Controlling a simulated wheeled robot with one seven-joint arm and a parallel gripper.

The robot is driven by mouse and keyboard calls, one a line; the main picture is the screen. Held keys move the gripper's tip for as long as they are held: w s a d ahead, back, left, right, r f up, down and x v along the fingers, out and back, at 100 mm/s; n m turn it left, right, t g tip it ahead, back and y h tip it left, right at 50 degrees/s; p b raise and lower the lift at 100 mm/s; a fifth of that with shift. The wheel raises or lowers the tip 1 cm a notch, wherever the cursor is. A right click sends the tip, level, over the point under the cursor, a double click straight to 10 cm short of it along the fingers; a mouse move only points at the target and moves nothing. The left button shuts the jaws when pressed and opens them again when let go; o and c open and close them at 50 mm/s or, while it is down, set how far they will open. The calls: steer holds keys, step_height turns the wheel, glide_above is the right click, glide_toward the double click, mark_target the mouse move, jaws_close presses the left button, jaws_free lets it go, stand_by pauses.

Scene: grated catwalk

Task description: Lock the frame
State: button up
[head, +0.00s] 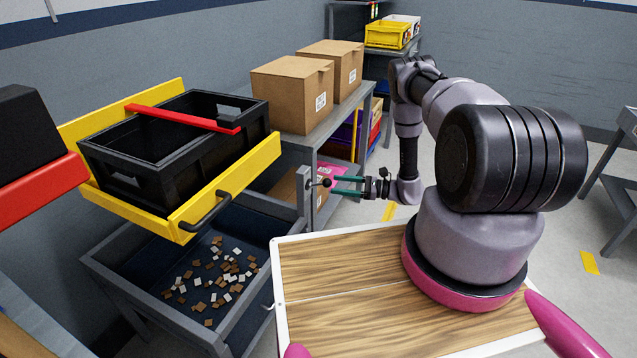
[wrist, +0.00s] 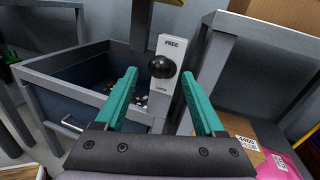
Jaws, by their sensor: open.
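The yellow frame (head: 228,190) holds a black crate (head: 165,165) under a red bar (head: 183,118) and sits tilted above a grey bin in the head view. A black round knob (wrist: 161,67) stands on a light grey plate (wrist: 172,43) marked FREE at the top and LOCK at the bottom. It lies between the two words; its exact setting is hard to tell. The knob also shows in the head view (head: 326,183), at the fingertips. My gripper (head: 338,186) is open, its teal fingers on either side of the knob in the wrist view (wrist: 161,76), with no clear contact.
The grey bin (head: 110,262) holds many brown and white chips. A grey shelf (head: 345,118) with cardboard boxes (head: 292,92) stands close behind the knob. A grey post (head: 304,195) rises beside it. Open floor (head: 400,165) lies behind my arm.

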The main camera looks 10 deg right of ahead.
mark_target(321, 184)
steer(key=x, duration=0.7)
steer(key=shift+w+a, duration=0.15)
steer(key=shift+a, duration=0.1)
jaws_close()
